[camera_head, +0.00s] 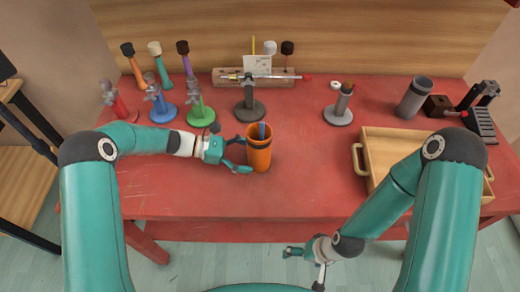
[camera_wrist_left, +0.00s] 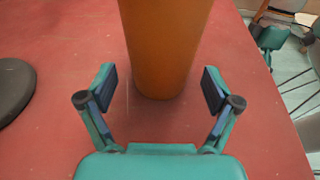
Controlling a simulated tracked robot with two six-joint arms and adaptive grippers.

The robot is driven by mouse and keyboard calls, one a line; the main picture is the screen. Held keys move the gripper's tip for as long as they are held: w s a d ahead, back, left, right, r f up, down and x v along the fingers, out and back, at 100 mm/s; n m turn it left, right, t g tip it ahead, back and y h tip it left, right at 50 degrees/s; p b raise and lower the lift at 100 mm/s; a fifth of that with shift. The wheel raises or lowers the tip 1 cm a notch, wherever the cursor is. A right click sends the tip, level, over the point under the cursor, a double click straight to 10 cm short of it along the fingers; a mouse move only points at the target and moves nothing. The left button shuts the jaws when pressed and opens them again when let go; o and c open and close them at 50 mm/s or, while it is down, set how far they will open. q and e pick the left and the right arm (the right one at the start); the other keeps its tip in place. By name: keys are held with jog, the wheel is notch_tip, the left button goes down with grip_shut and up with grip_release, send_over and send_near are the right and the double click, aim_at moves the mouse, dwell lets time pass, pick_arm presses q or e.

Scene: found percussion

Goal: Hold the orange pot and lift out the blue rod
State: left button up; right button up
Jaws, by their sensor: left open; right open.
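The orange pot (camera_head: 259,151) stands upright on the red table, left of the middle. The blue rod (camera_head: 262,130) stands inside it, and only its upper end shows above the rim. My left gripper (camera_head: 240,156) is open just left of the pot. In the left wrist view the orange pot (camera_wrist_left: 165,45) is ahead of the two open fingers (camera_wrist_left: 160,90), roughly centred, and the fingers do not appear to touch it. The rod is not visible there. My right gripper (camera_head: 290,252) is open and empty, low in front of the table's front edge, away from the pot.
The red table (camera_head: 310,175) is clear to the right of the pot. A wooden tray (camera_head: 380,135) with handles lies at the right. Colored stands, including a green one (camera_head: 199,114), are at the back left. A dark stand (camera_head: 250,110) is behind the pot. A grey cup (camera_head: 414,97) tilts at the back right.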

pick_arm(q)
jog(key=shift+b+x, duration=0.35)
jog(key=shift+x, duration=0.95)
jog(key=c, duration=0.8)
